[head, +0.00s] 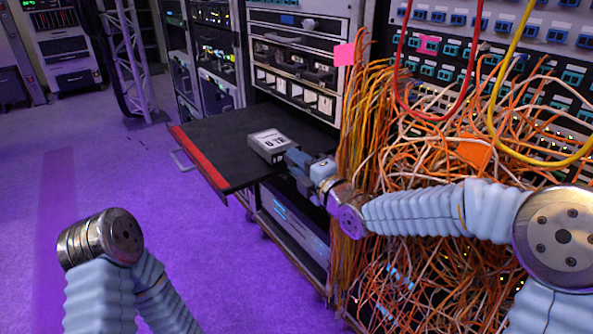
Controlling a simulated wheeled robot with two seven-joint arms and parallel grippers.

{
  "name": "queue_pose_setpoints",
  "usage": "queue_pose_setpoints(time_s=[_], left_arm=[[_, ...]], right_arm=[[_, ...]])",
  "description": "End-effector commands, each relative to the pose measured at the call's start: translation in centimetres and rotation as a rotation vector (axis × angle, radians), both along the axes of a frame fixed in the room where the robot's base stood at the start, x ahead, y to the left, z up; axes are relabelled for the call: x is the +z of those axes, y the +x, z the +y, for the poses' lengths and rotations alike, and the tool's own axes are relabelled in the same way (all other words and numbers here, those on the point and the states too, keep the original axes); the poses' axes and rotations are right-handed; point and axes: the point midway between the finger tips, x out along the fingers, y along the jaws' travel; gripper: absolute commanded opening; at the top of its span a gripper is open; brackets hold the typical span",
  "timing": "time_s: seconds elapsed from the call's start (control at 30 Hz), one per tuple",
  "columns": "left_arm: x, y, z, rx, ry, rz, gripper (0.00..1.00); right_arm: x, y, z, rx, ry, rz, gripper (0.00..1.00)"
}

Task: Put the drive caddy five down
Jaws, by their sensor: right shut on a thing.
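The drive caddy (268,142) is a small grey box with a white label on top that seems to read "8 TB". It is at the black pull-out shelf (215,150), over its right part. I cannot tell whether its underside touches the shelf. My right gripper (293,158) reaches in from the right and is shut on the near end of the caddy. My left arm shows at the lower left, but its gripper is not in view.
The shelf has a red front edge (200,158), a handle, and bare surface left of the caddy. Dense orange cables (440,160) hang right of the shelf, close to my right arm. A rack with drive bays (295,75) stands behind. The purple floor is open at left.

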Motion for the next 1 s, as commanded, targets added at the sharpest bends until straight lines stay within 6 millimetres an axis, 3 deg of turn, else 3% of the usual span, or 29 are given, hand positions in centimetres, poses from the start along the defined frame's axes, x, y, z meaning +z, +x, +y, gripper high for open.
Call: queue_pose_setpoints(time_s=[0.13, 0.57, 0.6, 0.73, 1.0], left_arm=[[0.0, 0.0, 0.0, 0.0, 0.0, 0.0, 0.64], [-0.6, 0.1, 0.1, 0.003, 0.002, -0.001, 0.64], [-0.4, 0.1, 0.1, 0.003, 0.002, -0.001, 0.64], [-0.4, 0.1, 0.1, 0.003, 0.002, -0.001, 0.64], [-0.3, 0.1, 0.1, 0.002, 0.002, -0.001, 0.64]], right_arm=[[-2.0, 0.0, 0.2, 0.002, 0.001, 0.001, 0.0], [-2.6, 0.0, 0.2, 0.001, 0.0, -0.002, 0.0], [-2.5, 0.0, 0.2, 0.002, -0.001, 0.001, 0.32], [-2.5, 0.0, 0.2, 0.002, -0.001, 0.001, 0.51], [-2.4, 0.0, 0.2, 0.002, -0.001, 0.002, 0.51]])
